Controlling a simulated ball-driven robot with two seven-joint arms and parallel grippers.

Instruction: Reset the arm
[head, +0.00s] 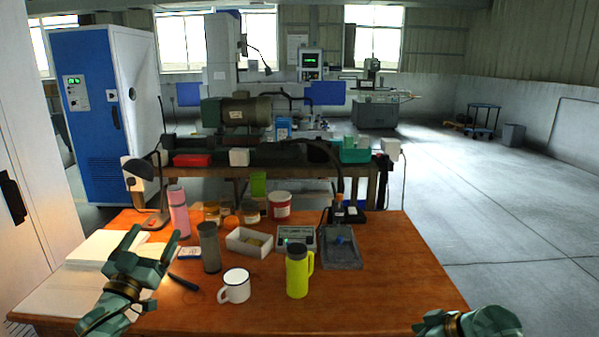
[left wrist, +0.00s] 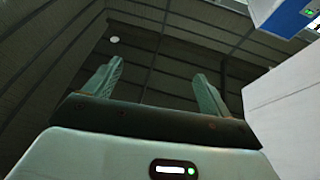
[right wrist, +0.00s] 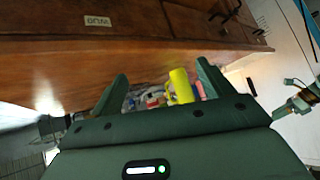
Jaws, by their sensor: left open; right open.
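My left gripper (head: 149,247) is raised over the left end of the wooden table (head: 370,290), with its fingers pointing up and spread. In the left wrist view the fingers (left wrist: 157,85) stand apart with nothing between them, against the dark roof. My right arm shows at the bottom right edge of the head view, by the table's front right corner; its fingertips are not clear there. In the right wrist view my right gripper's fingers (right wrist: 162,85) are apart and empty, with the yellow-green bottle (right wrist: 181,86) behind them in the distance.
On the table stand a white mug (head: 234,286), a yellow-green bottle (head: 298,271), a dark grey cup (head: 209,248), a pink bottle (head: 178,211), a white box (head: 249,243), a dark tray (head: 341,255) and a lamp (head: 140,168). The table's front right is clear. A white cabinet (head: 30,190) stands close at left.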

